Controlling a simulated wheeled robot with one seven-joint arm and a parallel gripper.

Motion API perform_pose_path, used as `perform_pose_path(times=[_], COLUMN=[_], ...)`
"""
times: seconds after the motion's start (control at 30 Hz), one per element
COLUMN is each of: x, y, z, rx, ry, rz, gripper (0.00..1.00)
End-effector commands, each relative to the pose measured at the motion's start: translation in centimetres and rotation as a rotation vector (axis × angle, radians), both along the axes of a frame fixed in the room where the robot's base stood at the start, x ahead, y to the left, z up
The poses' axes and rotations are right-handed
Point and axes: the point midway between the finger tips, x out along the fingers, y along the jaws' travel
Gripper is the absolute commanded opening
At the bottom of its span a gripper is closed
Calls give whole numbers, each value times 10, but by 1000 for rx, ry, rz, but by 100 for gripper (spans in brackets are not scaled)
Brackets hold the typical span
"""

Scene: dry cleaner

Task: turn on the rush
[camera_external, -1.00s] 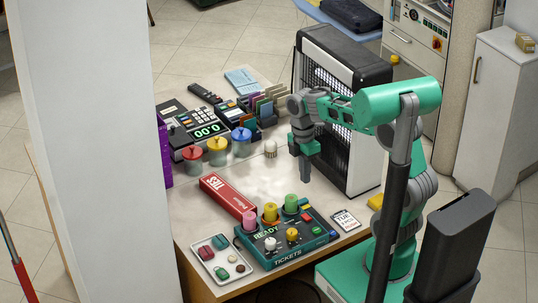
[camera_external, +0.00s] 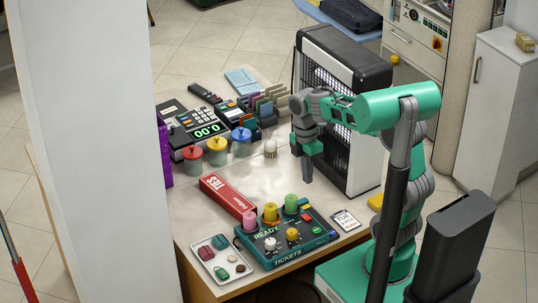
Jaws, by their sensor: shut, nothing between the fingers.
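A teal ticket machine (camera_external: 288,255) marked "READY" and "TICKETS" sits at the near edge of the table. It carries several coloured rolls, knobs and small coloured buttons on its top. I cannot read any control marked "rush" at this size. My gripper (camera_external: 307,178) is shut and empty, pointing down above the table, behind the ticket machine and left of the black-and-white lit unit (camera_external: 345,75). It is apart from the machine.
Lidded jars (camera_external: 216,152) and a device reading "00" (camera_external: 207,130) stand behind.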

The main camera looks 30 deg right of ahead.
Motion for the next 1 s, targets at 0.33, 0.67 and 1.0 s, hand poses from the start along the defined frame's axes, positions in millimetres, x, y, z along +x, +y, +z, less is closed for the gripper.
perform_pose_path(times=[0.33,0.67,1.0], x=[-8,-16,-17], y=[0,0,0], z=[-54,-120,-139], rx=[-1,-1,0], ry=[6,5,0], rz=[0,0,0], gripper=[0,0,0])
